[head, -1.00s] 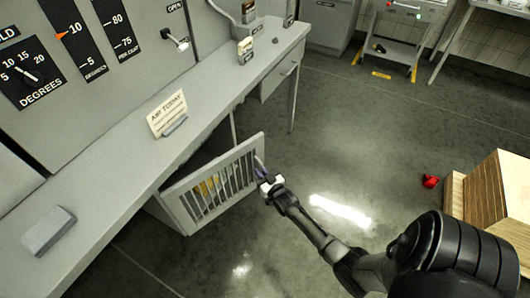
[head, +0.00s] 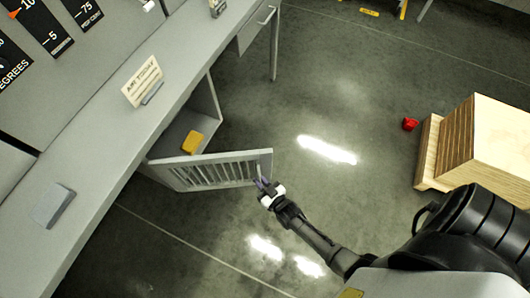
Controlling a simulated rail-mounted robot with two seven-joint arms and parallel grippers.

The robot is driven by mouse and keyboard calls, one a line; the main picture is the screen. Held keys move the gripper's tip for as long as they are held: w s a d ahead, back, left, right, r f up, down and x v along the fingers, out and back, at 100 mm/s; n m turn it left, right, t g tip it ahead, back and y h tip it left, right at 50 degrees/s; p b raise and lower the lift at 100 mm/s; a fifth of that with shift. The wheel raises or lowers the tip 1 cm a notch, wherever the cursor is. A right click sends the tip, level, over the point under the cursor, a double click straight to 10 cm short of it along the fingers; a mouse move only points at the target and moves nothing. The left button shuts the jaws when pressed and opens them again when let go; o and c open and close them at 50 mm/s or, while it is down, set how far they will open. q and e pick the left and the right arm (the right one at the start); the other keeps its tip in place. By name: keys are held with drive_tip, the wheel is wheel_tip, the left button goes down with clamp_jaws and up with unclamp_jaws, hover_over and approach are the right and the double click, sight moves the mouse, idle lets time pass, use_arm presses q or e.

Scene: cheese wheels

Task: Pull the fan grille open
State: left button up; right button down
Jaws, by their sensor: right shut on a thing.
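The fan grille (head: 215,171) is a grey slatted door under the long grey counter. It stands swung well out from the cabinet, and the compartment (head: 203,112) behind it shows. My right gripper (head: 265,186) is at the free right end of the grille, shut on its handle, which the fingers mostly hide. My left gripper is not in view.
A yellow block (head: 192,142) sits inside the open compartment. The counter (head: 110,120) carries a sign card (head: 143,82) and a grey box (head: 53,205). A wooden crate (head: 480,145) and a small red object (head: 410,124) are on the floor at right. The floor between is clear.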

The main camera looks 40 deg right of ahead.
drive_tip(key=shift+s+a, duration=0.35)
drive_tip(key=shift+a, duration=0.1)
drive_tip(key=c, duration=1.5)
unclamp_jaws()
drive_tip(key=shift+o, duration=1.4)
drive_tip(key=shift+w+a, duration=0.1)
drive_tip(key=shift+a, duration=0.05)
drive_tip(key=s, duration=0.4)
drive_tip(key=s+p, duration=0.1)
drive_tip(key=s, duration=0.4)
drive_tip(key=s+a+p, duration=0.1)
drive_tip(key=s, duration=0.4)
